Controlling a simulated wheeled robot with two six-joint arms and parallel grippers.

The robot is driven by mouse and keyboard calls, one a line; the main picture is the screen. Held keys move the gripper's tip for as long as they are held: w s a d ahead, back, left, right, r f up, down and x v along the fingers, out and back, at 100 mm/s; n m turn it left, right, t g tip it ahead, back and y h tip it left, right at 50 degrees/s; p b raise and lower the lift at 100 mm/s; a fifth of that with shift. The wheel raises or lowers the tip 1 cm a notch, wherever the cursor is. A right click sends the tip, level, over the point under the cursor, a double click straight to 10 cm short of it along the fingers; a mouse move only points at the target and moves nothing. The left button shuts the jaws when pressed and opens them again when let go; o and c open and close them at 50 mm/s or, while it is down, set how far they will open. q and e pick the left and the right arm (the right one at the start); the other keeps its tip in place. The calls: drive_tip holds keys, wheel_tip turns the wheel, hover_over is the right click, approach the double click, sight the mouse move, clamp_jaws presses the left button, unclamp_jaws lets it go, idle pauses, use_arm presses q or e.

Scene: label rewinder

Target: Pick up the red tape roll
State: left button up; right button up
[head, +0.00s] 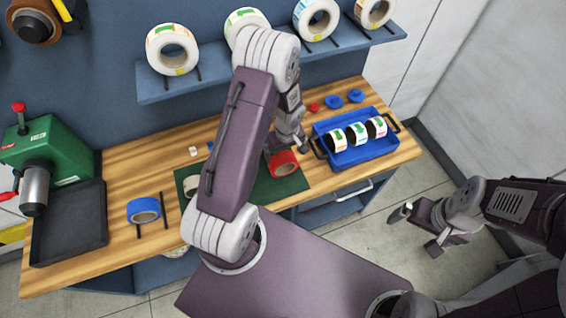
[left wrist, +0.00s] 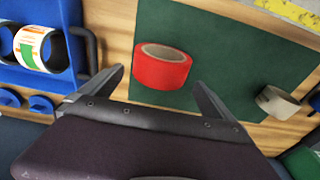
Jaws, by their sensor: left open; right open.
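The red tape roll (head: 284,163) sits on the dark green mat (head: 292,186) on the wooden bench. In the left wrist view the red tape roll (left wrist: 161,68) lies just beyond and between the open fingers of my left gripper (left wrist: 157,84), on the green mat (left wrist: 237,60). In the head view my left gripper (head: 293,140) is just above and behind the roll, partly hidden by my own arm. My right gripper (head: 420,228) is open and empty, off the bench at the right, over the floor.
A blue tray (head: 345,158) with label rolls stands right of the mat. A beige roll (left wrist: 277,102) lies on the mat. A blue tape roll (head: 144,210) sits left, beside a black tray (head: 69,228) and green machine (head: 50,150). A shelf (head: 270,68) with label rolls hangs behind.

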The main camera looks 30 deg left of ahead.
sight(283, 158)
use_arm(q)
wheel_tip(283, 158, down, 4)
drive_tip(key=shift+s+a+f, duration=0.1)
drive_tip(key=shift+a, duration=0.05)
drive_tip(key=shift+a+f, duration=0.1)
drive_tip(key=shift+f, duration=0.2)
drive_tip(key=shift+w+a, duration=0.1)
drive_tip(key=shift+w, duration=0.15)
drive_tip(key=shift+s, duration=0.1)
drive_tip(key=c, duration=1.2)
drive_tip(key=shift+c, duration=0.2)
drive_tip(key=shift+r, duration=0.1)
